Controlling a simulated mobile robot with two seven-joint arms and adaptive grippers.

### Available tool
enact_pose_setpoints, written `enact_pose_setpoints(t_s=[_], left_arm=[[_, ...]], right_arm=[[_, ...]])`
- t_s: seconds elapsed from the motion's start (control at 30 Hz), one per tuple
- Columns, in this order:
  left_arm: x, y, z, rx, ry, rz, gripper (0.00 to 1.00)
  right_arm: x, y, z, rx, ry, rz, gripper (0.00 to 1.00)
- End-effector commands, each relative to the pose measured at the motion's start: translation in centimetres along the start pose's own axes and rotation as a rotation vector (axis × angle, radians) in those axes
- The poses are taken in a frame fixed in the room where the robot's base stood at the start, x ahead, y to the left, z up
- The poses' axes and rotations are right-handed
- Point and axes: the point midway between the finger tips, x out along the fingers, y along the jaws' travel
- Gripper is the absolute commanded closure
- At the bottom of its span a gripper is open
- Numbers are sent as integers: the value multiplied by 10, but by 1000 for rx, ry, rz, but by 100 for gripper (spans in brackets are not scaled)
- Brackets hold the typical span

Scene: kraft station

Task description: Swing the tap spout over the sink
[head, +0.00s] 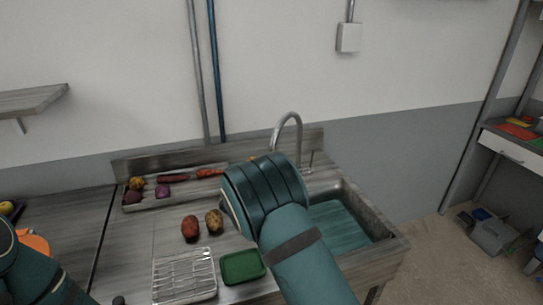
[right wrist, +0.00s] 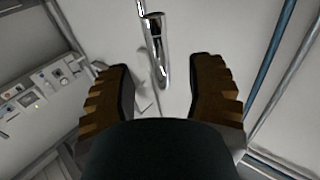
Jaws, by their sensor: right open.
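The tap spout (head: 289,116) is a chrome gooseneck at the back of the counter, behind my right arm. Its curve reaches left from the upright pipe, and its lower end is hidden behind my arm. The sink (head: 340,224), with a teal-looking basin, lies to the right of my arm. In the right wrist view, my right gripper (right wrist: 160,88) is open, with brown ridged fingers on either side of the chrome spout (right wrist: 156,50). I cannot tell whether either finger touches it. My left arm shows at the lower left, but its gripper is out of view.
Two potatoes (head: 202,226), a green tray (head: 242,267) and a wire rack (head: 184,275) occupy the counter left of my right arm. A ledge with vegetables (head: 163,191) runs along the back. A grey pipe and a blue pipe (head: 216,70) run up the wall.

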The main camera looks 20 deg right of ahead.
Motion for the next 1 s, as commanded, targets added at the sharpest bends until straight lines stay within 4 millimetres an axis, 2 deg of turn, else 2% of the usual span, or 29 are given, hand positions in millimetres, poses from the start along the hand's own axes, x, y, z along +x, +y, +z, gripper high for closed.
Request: enact_pose_setpoints(t_s=[0.1,0.3,0.5,0.73,0.77,0.9,0.93,1.0], left_arm=[[-2,1,0,0,0,1,53],[-4,1,0,0,0,1,53],[-4,1,0,0,0,1,53],[-4,1,0,0,0,1,53],[-4,1,0,0,0,1,53],[-4,1,0,0,0,1,53],[-4,1,0,0,0,1,53],[-4,1,0,0,0,1,53]], right_arm=[[23,1,0,0,1,2,47],[49,0,0,0,1,1,47],[58,0,0,-2,0,0,47],[58,0,0,-1,0,0,47],[58,0,0,-1,0,0,44],[58,0,0,-1,0,0,93],[58,0,0,-1,0,0,100],[58,0,0,-1,0,0,100]])
